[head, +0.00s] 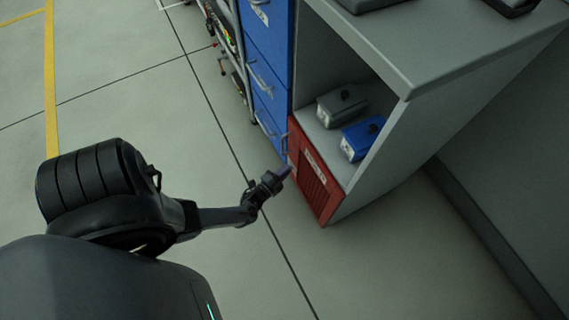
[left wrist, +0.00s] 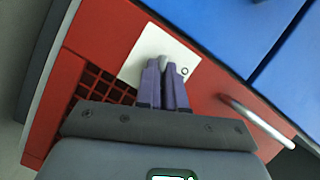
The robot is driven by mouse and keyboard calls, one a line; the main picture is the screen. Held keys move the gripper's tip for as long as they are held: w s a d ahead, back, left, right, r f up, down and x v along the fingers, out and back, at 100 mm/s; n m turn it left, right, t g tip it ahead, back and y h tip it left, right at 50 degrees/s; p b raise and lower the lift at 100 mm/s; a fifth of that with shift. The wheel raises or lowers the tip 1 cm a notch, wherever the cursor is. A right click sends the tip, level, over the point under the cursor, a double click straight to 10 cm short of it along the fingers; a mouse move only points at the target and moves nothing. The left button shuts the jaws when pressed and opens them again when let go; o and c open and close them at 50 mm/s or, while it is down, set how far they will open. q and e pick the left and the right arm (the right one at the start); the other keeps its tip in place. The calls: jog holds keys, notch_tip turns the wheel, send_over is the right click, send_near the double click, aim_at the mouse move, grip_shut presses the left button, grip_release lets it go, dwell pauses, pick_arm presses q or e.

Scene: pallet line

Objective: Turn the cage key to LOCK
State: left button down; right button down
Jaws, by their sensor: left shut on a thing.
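The red cage door (head: 322,189) is the low front panel of the grey cabinet in the head view. In the left wrist view the red door (left wrist: 75,65) carries a white plate (left wrist: 148,45). My left gripper (head: 285,171) reaches the door's left side in the head view. In the left wrist view its purple fingers (left wrist: 165,75) are shut on a small grey key (left wrist: 167,60) in front of the plate. The key's turn position and any LOCK marking are hidden or too small to read. My right gripper is not in view.
A metal handle (left wrist: 256,122) sticks out beside the plate. Blue drawers (head: 266,75) with handles stand left of the cage. A grey box (head: 341,105) and a blue box (head: 362,138) sit on the shelf above it. The floor in front is clear.

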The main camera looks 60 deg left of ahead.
pick_arm(q)
jog(key=m, duration=0.2)
jog(key=m+t+y, duration=0.1)
jog(key=shift+s+f+m, duration=0.1)
jog(key=shift+f+m, duration=0.25)
jog(key=shift+m, duration=0.05)
dwell(0.5)
jog(key=c, duration=1.4)
grip_release()
jog(key=shift+o, duration=0.8)
jog(key=shift+a+r, duration=0.1)
jog(key=p+v, duration=0.2)
jog(key=v, duration=0.8)
jog(key=shift+s, duration=0.35)
